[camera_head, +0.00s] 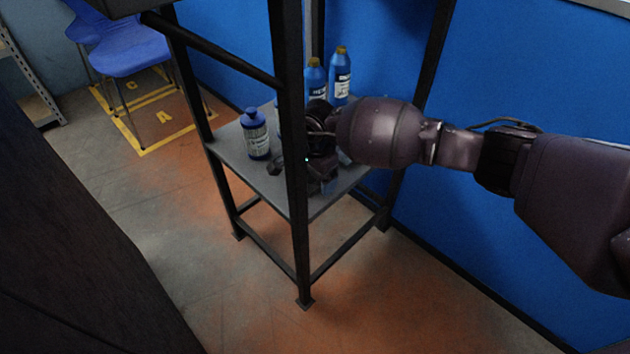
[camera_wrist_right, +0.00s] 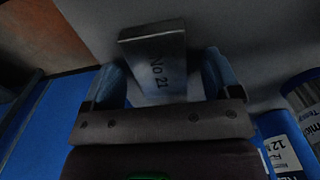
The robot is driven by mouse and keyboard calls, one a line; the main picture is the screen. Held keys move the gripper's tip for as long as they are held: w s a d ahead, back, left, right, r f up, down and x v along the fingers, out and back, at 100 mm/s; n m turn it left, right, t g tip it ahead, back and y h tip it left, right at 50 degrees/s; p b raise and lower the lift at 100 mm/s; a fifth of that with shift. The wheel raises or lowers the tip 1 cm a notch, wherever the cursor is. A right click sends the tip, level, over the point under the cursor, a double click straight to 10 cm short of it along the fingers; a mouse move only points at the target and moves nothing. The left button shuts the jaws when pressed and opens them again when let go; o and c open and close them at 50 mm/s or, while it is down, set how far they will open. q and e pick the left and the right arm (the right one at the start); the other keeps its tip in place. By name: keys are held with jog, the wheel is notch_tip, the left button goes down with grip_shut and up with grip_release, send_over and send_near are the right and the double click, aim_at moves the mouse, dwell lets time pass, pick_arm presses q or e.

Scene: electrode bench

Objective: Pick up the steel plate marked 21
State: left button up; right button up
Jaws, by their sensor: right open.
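The steel plate (camera_wrist_right: 152,50) is a grey block with "No 21" on its face in the right wrist view. It stands at the top centre, against a grey surface. My right gripper (camera_wrist_right: 165,72) is open, with one blue finger on each side of the plate's lower part. I cannot tell whether the fingers touch it. In the head view my right gripper (camera_head: 308,172) is low over the rack's shelf, partly behind a black post, and I cannot make out the plate there. My left gripper is not in view.
The grey shelf (camera_head: 227,144) sits in a black-framed rack. A blue bottle (camera_head: 256,136) stands left of the gripper, and two more bottles (camera_head: 315,82) (camera_head: 341,78) stand behind it. The front post (camera_head: 293,130) is close to the gripper. A blue chair (camera_head: 130,50) stands at the back left.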

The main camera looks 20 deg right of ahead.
jog(key=c, duration=1.4)
jog(key=shift+r, duration=0.1)
